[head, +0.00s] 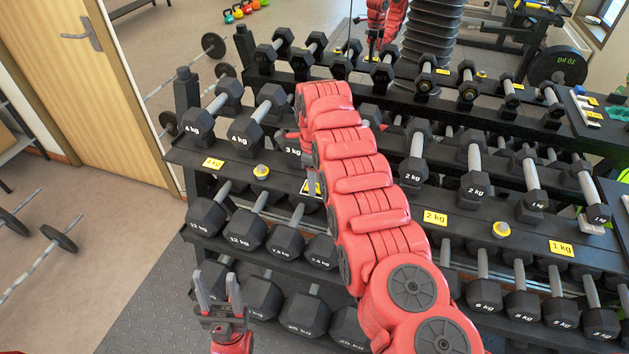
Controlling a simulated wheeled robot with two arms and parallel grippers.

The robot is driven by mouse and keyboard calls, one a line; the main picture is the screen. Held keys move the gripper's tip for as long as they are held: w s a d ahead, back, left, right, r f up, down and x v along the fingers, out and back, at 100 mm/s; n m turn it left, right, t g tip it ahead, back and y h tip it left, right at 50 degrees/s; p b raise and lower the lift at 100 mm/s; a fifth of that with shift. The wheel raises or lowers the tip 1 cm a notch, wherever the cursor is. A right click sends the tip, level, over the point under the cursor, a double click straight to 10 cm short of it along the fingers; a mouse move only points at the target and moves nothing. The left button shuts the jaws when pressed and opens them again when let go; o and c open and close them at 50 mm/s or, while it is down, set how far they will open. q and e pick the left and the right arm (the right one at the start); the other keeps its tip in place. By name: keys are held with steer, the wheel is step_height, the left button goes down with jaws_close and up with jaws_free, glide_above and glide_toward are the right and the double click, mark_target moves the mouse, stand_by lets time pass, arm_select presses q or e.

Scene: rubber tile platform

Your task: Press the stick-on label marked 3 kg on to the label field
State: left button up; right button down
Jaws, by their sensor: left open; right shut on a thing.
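My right arm reaches from the bottom right up over the rack, and its red links cover much of the middle. My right gripper (309,177) is mostly hidden behind that arm, low in front of the 3 kg dumbbells (291,148). My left gripper (219,307) is open and empty at the lower left, in front of the bottom shelf.
The dumbbell rack's front edge (385,208) carries yellow labels for 4 kg (213,163), 2 kg (435,218) and 1 kg (561,248). Round yellow-topped pieces (261,172) sit on that edge. Heavier dumbbells (246,228) fill the shelves below.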

stand_by(0.3)
steer(key=c, duration=0.7)
jaws_free()
steer(key=o, duration=0.3)
steer(key=shift+s, duration=0.1)
steer(key=shift+r, duration=0.1)
steer(key=shift+r, duration=0.25)
steer(key=r, duration=0.3)
steer(key=r+b, duration=0.1)
steer(key=r, duration=0.1)
steer(key=shift+w+d, duration=0.15)
steer(key=shift+w, duration=0.1)
steer(key=r+p, duration=0.3)
steer(key=r, duration=0.1)
steer(key=r+p, duration=0.3)
steer(key=r, duration=0.1)
steer(key=r+p, duration=0.3)
steer(key=r, duration=0.1)
steer(key=shift+s+a, duration=0.25)
steer(key=shift+s, duration=0.1)
